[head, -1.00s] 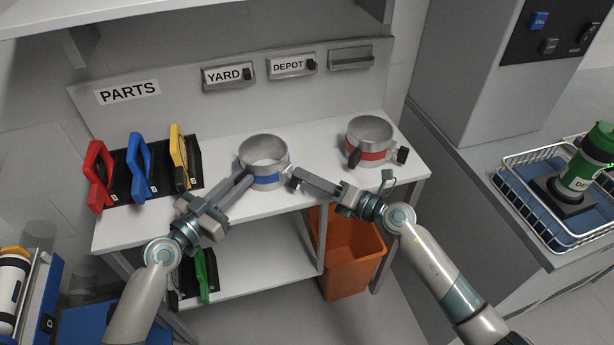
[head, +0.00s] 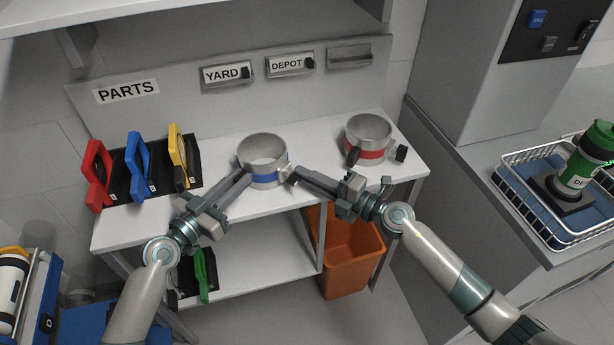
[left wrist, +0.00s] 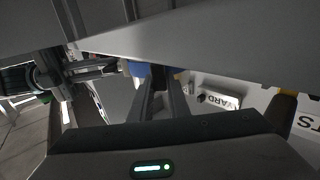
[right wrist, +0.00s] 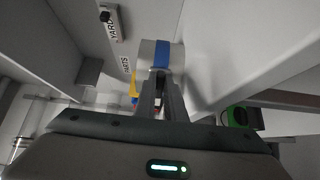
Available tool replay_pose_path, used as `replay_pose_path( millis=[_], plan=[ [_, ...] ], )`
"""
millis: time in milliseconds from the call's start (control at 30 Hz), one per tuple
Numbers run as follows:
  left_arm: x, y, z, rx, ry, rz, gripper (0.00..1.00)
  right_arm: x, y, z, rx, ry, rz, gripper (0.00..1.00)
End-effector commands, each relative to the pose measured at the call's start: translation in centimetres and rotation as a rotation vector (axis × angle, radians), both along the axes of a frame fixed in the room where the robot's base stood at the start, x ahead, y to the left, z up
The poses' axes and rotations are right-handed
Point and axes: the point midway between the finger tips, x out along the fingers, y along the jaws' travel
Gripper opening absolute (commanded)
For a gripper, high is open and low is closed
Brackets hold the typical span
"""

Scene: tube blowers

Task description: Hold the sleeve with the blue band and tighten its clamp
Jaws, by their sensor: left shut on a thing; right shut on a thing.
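The sleeve with the blue band (head: 262,160) is a grey open ring standing upright on the white bench. Its blue band also shows in the right wrist view (right wrist: 162,55) and partly in the left wrist view (left wrist: 138,69). My left gripper (head: 247,178) is shut at the sleeve's front left, on what seems to be its dark handle, largely hidden by the fingers. My right gripper (head: 294,176) is shut on the clamp knob at the sleeve's right side; the fingers cover most of the knob. The clamp's tightness cannot be seen.
A red-banded sleeve (head: 367,140) stands to the right on the bench (head: 215,212). Red (head: 96,175), blue (head: 138,168) and yellow (head: 178,155) framed parts stand in a black rack at left. An orange bin (head: 350,262) is below. YARD and DEPOT labels are behind.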

Motion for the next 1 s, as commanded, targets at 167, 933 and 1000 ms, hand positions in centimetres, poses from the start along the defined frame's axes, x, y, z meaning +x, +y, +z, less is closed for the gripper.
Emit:
replay_pose_path(
  millis=[167, 933, 1000],
  plan=[
    [0.0, 0.1, 0.0, -0.001, -0.001, 0.001, 0.00, 0.1, -0.2, -0.1, 0.001, 0.005, -0.005, 0.00],
    [0.0, 0.0, 0.0, -0.001, -0.001, 0.000, 0.00, -0.5, -0.9, -0.1, 0.000, 0.003, -0.002, 0.29],
    [0.0, 0.0, 0.0, -0.001, -0.001, 0.000, 0.00, -1.0, -1.5, -0.1, 0.000, 0.004, -0.002, 0.29]
  ],
)
